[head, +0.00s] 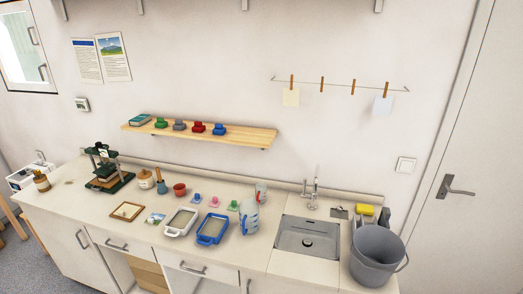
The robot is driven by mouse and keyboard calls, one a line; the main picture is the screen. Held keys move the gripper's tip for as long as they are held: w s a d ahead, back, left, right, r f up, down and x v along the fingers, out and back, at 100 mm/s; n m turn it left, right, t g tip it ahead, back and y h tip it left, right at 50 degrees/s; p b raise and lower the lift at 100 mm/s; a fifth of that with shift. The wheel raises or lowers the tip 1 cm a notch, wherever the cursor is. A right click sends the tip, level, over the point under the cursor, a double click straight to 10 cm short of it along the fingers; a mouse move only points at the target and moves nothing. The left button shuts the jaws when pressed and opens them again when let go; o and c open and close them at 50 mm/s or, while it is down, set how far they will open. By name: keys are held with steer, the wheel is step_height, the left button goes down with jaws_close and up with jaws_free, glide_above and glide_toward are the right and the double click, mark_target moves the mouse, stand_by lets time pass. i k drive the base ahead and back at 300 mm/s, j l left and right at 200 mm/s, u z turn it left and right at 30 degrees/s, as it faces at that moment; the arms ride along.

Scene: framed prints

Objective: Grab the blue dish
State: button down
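A blue dish (202,240), rectangular with a pale inside, sits on the countertop near its front edge. A similar white dish (168,232) stands just to its left. A clear jug with blue markings (250,217) stands close on its right. My gripper is not in view.
The sink (307,238) and a grey bucket (377,257) are to the right. A red pot (179,190), small colored items, a framed print (127,211) and a dark green press (106,170) share the counter (75,200). A wooden shelf (245,134) hangs above.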

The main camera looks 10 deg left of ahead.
mark_target(211, 230)
steer(key=i+j+z, duration=0.15)
steer(key=i+j, duration=0.9)
steer(key=i, duration=0.15)
